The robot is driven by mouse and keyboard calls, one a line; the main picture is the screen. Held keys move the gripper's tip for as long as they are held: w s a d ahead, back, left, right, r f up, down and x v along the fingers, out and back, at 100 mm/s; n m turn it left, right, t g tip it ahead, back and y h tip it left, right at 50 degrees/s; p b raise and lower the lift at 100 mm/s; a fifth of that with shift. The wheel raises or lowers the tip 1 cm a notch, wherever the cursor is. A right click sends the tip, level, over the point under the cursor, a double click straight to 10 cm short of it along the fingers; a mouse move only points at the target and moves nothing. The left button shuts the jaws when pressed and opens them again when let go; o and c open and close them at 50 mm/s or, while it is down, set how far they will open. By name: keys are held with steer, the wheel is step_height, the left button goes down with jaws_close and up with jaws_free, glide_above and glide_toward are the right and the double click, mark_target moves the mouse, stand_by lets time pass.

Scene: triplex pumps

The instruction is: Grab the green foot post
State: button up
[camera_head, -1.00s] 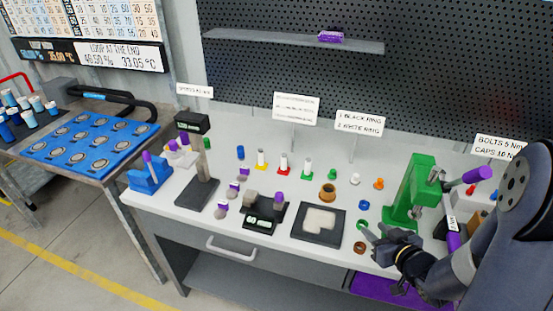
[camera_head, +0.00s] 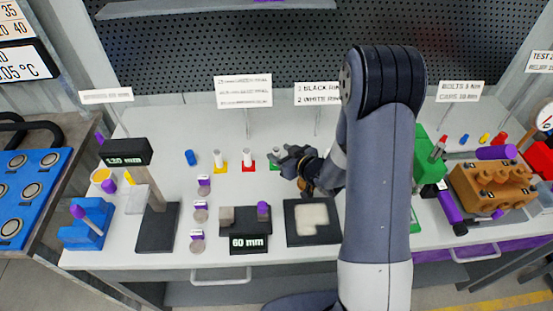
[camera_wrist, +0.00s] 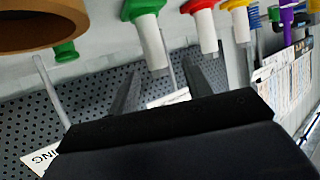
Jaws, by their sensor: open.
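The green foot post is a white upright post on a green foot (camera_head: 273,164); my gripper partly hides it in the head view. In the wrist view, which looks upside down, its green foot (camera_wrist: 139,8) is at the top centre and its white post hangs down toward the space between my fingers. My gripper (camera_head: 282,158) is open and just right of the post in the head view. The fingers (camera_wrist: 160,80) show dark in the wrist view, with nothing seen between them. I cannot tell if they touch the post.
A red foot post (camera_head: 248,160) and a yellow foot post (camera_head: 220,161) stand close to the left, with a blue piece (camera_head: 191,157) beyond. A brown ring (camera_wrist: 40,22) is close by in the wrist view. A dark tray (camera_head: 301,239) lies in front.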

mark_target(279, 151)
steer(key=shift+p+x, duration=0.3)
steer(key=shift+x, duration=1.35)
steer(key=shift+w+r, duration=0.1)
steer(key=shift+r, duration=0.05)
steer(key=shift+c, duration=0.6)
jaws_close()
